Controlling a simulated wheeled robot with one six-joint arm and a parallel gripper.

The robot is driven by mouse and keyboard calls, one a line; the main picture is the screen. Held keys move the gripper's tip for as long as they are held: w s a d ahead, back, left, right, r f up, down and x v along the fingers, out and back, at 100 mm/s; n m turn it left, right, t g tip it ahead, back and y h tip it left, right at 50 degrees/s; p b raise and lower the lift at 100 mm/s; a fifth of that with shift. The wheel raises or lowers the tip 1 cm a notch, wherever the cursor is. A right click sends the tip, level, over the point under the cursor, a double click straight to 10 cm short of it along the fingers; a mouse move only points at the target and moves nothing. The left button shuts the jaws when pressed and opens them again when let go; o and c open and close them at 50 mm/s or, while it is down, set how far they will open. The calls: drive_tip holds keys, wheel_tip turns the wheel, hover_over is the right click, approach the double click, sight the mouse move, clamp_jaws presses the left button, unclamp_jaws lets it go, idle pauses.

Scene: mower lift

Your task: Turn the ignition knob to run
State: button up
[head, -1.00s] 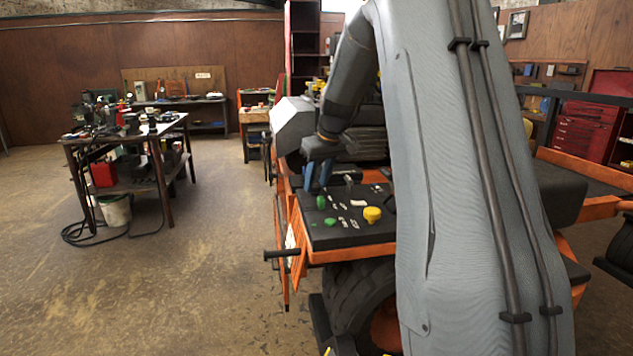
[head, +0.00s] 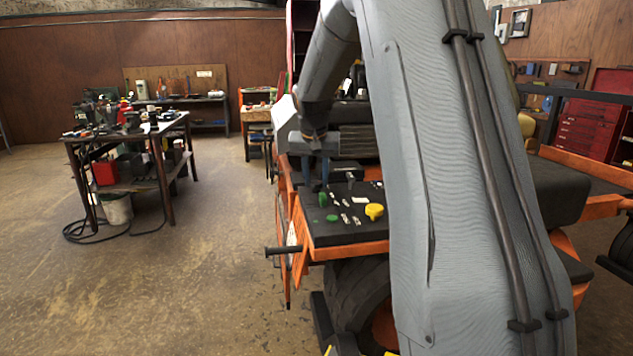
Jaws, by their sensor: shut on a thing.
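My gripper (head: 316,184) points down over the far left part of the black control panel (head: 345,231) on the orange mower. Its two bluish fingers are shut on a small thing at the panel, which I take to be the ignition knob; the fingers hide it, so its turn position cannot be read. A green knob (head: 323,199) stands just in front of the fingertips. A second green knob (head: 332,218) sits nearer on the panel. A yellow knob (head: 374,211) is to the right, with white labels between.
A short black lever (head: 350,181) stands right of the fingers. A dark bar (head: 283,250) sticks out left of the panel. My grey arm hides much of the mower. A workbench (head: 125,140) stands at left; the floor between is clear.

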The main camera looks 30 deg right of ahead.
drive_tip(key=shift+w+a+m+g+h+b, duration=0.1)
drive_tip(key=shift+m+g+h+b, duration=0.2)
drive_tip(key=shift+m+b, duration=0.6)
drive_tip(key=shift+w+a+m+g+h+b, duration=0.1)
drive_tip(key=shift+m+g+h+b, duration=0.35)
drive_tip(key=shift+m, duration=0.75)
drive_tip(key=o, duration=1.1)
drive_tip(key=shift+c, duration=0.2)
drive_tip(key=b+v, duration=0.2)
drive_tip(key=v, duration=0.6)
drive_tip(key=shift+s+d, duration=0.1)
